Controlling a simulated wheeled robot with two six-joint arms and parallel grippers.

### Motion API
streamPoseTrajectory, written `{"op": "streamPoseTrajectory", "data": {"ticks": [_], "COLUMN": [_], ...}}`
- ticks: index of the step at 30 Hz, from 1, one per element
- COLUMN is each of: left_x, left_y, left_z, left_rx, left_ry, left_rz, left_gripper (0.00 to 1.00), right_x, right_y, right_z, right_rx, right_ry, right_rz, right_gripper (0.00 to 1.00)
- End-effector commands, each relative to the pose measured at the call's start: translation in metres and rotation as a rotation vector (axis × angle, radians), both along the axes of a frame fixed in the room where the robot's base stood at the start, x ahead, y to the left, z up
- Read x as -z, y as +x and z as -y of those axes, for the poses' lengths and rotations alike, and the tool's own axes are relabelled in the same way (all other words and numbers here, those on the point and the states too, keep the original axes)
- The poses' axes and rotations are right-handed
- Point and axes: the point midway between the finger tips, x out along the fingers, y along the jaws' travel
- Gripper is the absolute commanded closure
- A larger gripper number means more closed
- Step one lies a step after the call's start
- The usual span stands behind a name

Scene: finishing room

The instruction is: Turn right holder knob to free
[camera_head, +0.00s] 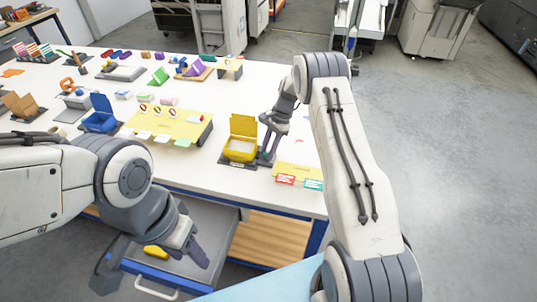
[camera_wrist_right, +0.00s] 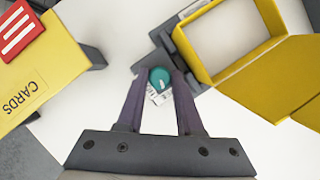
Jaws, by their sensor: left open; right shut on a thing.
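The teal round knob (camera_wrist_right: 159,77) with a pale mark sits on the dark base (camera_wrist_right: 160,50) of a holder, in the right wrist view. The holder carries an open yellow box (camera_head: 240,142), which also shows in the wrist view (camera_wrist_right: 245,50). My right gripper (camera_head: 266,155) is at the box's right side, its fingers (camera_wrist_right: 160,82) shut on the knob from both sides. My left gripper (camera_head: 150,264) is open and empty over the open drawer, away from the holder. The label beside the knob is partly hidden by the fingers.
The open drawer (camera_head: 190,215) holds a yellow object (camera_head: 155,252).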

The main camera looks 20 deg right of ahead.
Motion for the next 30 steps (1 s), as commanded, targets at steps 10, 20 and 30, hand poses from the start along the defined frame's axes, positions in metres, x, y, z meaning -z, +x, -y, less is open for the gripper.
{"op": "streamPoseTrajectory", "data": {"ticks": [10, 20, 30], "left_x": [0.016, 0.02, 0.02], "left_y": [0.0, 0.0, 0.0], "left_z": [0.0, 0.0, 0.0], "left_rx": [0.001, 0.001, 0.001], "left_ry": [0.0, 0.0, 0.0], "left_rz": [0.0, 0.0, 0.0], "left_gripper": [0.5, 0.5, 0.5], "right_x": [0.002, 0.0, 0.0], "right_y": [0.0, 0.0, 0.0], "right_z": [0.0, -0.001, -0.001], "right_rx": [-0.219, -0.297, -0.303], "right_ry": [-0.001, 0.001, 0.001], "right_rz": [-0.003, -0.004, -0.005], "right_gripper": [1.0, 1.0, 1.0]}}
